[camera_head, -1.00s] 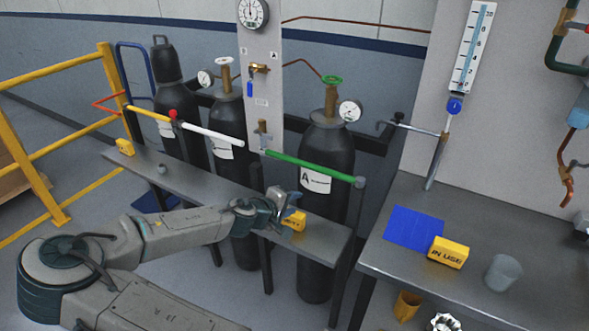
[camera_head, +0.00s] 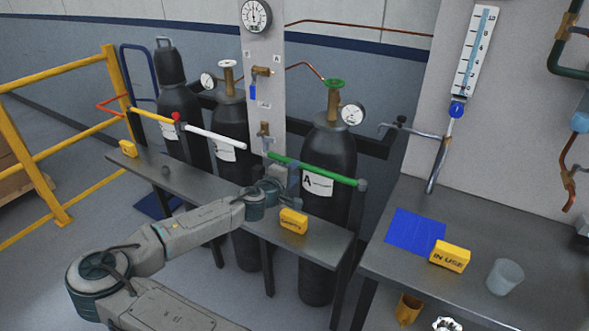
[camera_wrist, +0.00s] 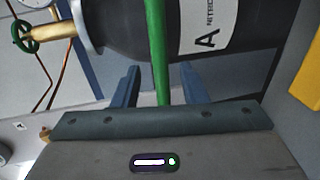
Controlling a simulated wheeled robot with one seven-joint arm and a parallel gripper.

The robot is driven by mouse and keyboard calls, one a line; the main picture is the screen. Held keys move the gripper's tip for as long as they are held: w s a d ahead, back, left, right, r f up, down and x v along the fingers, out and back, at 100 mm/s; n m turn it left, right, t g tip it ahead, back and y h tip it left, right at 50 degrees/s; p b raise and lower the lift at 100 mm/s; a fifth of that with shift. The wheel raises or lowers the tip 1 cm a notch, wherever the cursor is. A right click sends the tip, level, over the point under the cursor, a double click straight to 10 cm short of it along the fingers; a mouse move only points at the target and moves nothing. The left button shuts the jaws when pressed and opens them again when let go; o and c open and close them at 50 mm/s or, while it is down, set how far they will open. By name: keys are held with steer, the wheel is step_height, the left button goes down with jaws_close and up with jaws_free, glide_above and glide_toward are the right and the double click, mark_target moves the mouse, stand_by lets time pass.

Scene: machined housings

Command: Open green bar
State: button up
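The green bar (camera_head: 328,174) spans in front of the gas cylinder labelled A (camera_head: 320,215), its right end at a dark post (camera_head: 361,187). Its left end lies near the grey panel. My gripper (camera_head: 293,178) is close to the left half of the bar in the head view. In the wrist view the green bar (camera_wrist: 157,45) runs down between the two spread blue fingers of my gripper (camera_wrist: 162,85), with a gap on each side. The fingers are open and not touching the bar's sides. How deep the bar sits between them I cannot tell.
A white bar (camera_head: 215,137) and a yellow bar (camera_head: 150,115) front the other cylinders. A yellow block (camera_head: 293,220) stands on the narrow bench (camera_head: 325,240) below my gripper. A yellow "IN USE" block (camera_head: 449,254) and a blue mat (camera_head: 415,230) are on the right table.

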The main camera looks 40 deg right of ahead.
mark_target(301, 167)
steer(key=shift+p+x, duration=0.4)
steer(key=shift+x, duration=2.6)
